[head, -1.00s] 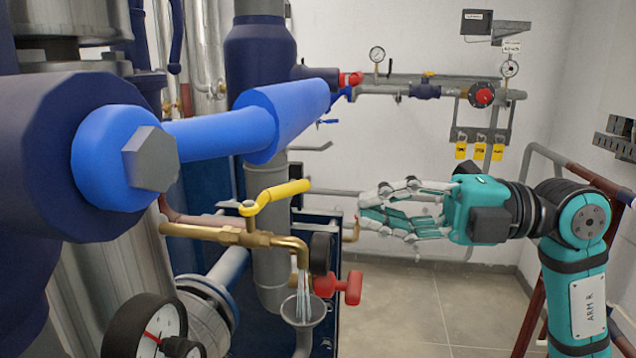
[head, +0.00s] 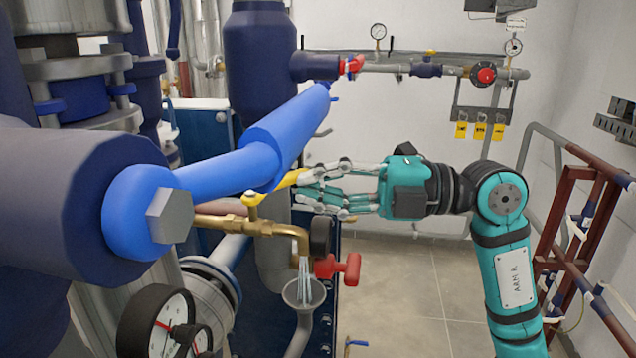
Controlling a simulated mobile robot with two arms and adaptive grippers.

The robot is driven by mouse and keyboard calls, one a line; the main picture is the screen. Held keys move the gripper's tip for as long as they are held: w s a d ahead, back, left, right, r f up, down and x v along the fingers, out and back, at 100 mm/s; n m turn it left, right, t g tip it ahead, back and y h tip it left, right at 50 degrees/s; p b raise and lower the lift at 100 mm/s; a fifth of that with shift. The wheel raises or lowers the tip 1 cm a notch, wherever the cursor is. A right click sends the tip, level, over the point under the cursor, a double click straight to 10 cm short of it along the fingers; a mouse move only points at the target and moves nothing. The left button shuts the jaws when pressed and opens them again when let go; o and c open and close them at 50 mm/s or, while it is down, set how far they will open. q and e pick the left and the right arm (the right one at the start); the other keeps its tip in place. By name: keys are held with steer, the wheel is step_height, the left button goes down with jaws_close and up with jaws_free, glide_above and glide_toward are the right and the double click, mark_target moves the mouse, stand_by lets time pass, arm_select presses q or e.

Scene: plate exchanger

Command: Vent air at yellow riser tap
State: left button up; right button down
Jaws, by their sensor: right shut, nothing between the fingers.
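The yellow tap lever (head: 268,189) sits on a brass tap (head: 255,227) at centre left and points to the right, partly hidden behind the blue handle. A pale stream (head: 304,268) runs from the brass spout into a grey funnel (head: 304,292). My right gripper (head: 305,190) comes in from the right with its fingers beside the lever's free end. It is shut and empty; whether it touches the lever cannot be told. My left gripper is not in view.
A large blue lever handle (head: 235,165) crosses above and in front of the tap. A red valve handle (head: 338,268) is right of the spout, and a pressure gauge (head: 160,325) stands at lower left.

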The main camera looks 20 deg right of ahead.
mark_target(307, 168)
steer(key=shift+w+d+n+g+y+p, duration=0.15)
steer(key=shift+w+n+g+y, duration=0.15)
steer(key=shift+g, duration=0.2)
steer(key=shift+w+n+g+y+p, duration=0.15)
steer(key=shift+w+n+g+y, duration=0.05)
steer(key=shift+n+g, duration=0.25)
steer(key=w+n+g+p, duration=0.1)
steer(key=g, duration=0.1)
steer(key=w+n+g+p, duration=0.1)
steer(key=g, duration=0.1)
steer(key=w+n+g+y+p, duration=0.1)
steer(key=n+g, duration=0.1)
steer(key=shift+w+r, duration=0.1)
steer(key=shift+r, duration=0.05)
steer(key=shift+w+a, duration=0.2)
steer(key=shift+w, duration=0.35)
steer(key=shift+w+a, duration=0.1)
steer(key=shift+w, duration=0.1)
